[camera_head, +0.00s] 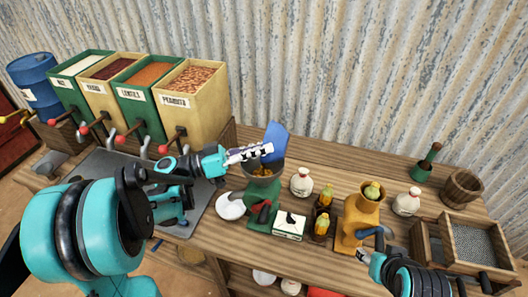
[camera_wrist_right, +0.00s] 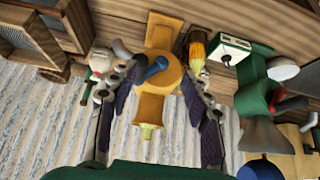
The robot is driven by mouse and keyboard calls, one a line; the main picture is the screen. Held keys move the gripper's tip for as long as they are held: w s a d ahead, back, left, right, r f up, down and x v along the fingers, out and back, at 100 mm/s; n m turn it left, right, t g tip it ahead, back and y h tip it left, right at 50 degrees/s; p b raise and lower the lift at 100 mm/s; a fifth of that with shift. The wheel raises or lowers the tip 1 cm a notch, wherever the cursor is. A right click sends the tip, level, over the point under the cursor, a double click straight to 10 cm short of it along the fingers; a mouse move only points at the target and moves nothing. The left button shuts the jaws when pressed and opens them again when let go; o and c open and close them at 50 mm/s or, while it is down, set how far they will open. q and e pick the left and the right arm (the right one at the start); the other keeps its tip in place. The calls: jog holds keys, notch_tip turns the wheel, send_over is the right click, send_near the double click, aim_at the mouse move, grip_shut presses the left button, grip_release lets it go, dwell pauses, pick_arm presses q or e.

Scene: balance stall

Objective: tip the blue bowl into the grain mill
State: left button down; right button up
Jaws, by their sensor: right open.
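The blue bowl (camera_head: 277,137) is tipped steeply on its side above the grey hopper of the green grain mill (camera_head: 262,190). My left gripper (camera_head: 262,150) is shut on the bowl's rim. Yellowish grain shows in the hopper, just below the bowl; the bowl's inside is mostly hidden. In the right wrist view, the mill's grey hopper (camera_wrist_right: 265,137) and part of the blue bowl (camera_wrist_right: 261,169) show at the lower right. My right gripper (camera_wrist_right: 160,95) is open, its fingers on either side of the yellow corn device, in line with it; contact cannot be told.
The yellow device (camera_head: 358,212) has a blue handle and a cob on top. Grain bins (camera_head: 192,100) line the back left. A wooden tray (camera_head: 478,245) stands at right.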

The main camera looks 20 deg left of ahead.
pick_arm(q)
jog(key=shift+a+f+n+h+b, duration=0.3)
jog(key=shift+a+h+b, duration=0.15)
jog(key=shift+b, duration=0.6)
jog(key=shift+a+n+t+h+b, duration=0.5)
jog(key=shift+t+b, duration=0.2)
jog(key=shift+b, duration=0.4)
jog(key=shift+w+a+f+n+t+h+b, duration=0.1)
jog(key=shift+a+n+t+h+b, duration=0.75)
jog(key=shift+b, duration=1.15)
jog(key=shift+a+n+t+b, duration=0.55)
jog(key=shift+n+t, duration=0.1)
jog(key=shift+t, duration=0.1)
